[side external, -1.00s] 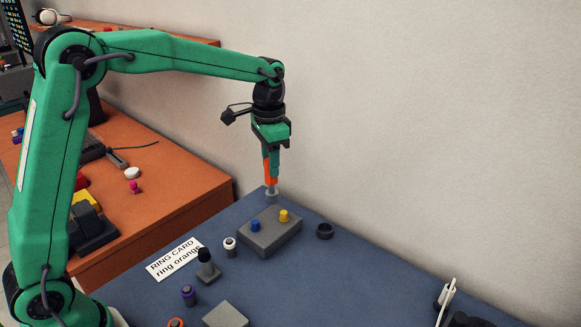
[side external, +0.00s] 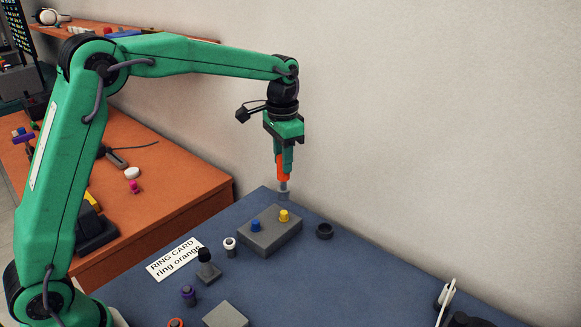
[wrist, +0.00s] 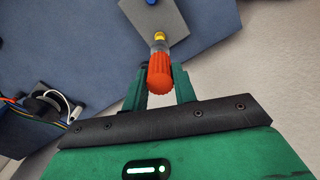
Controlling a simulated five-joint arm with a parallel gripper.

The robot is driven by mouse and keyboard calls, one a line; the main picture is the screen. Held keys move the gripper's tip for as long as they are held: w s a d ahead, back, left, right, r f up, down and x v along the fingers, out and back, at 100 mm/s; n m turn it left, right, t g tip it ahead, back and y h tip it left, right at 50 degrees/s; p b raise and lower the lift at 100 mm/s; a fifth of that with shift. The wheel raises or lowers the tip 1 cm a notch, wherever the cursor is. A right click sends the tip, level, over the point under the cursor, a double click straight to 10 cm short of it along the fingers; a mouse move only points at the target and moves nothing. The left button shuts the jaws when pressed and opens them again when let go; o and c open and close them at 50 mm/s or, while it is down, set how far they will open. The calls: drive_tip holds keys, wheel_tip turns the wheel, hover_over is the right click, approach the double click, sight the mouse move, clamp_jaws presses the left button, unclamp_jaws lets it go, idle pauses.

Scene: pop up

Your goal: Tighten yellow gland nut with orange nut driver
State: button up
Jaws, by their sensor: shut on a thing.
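My gripper (side external: 283,160) is shut on the orange nut driver (side external: 282,169), which hangs upright with its grey socket end (side external: 283,193) down. The socket end is above the yellow gland nut (side external: 284,215), with a gap between them in the side view. The yellow nut sits on the grey block (side external: 268,238), to the right of a blue nut (side external: 255,225). In the wrist view the driver's orange handle (wrist: 160,75) is between my fingers, and the yellow nut (wrist: 160,36) shows just beyond the driver's tip.
A dark ring (side external: 324,231) lies right of the block. A white-and-black piece (side external: 230,244), a black-capped post (side external: 207,265), a purple piece (side external: 188,295) and a white card (side external: 175,259) are to the left. A pale wall stands behind.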

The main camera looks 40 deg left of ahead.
sight(283, 180)
drive_tip(key=shift+f, duration=2)
drive_tip(key=shift+f, duration=1.3)
drive_tip(key=shift+m, duration=0.7)
drive_tip(key=shift+c, duration=0.2)
drive_tip(key=shift+r, duration=0.15)
drive_tip(key=shift+r, duration=2.5)
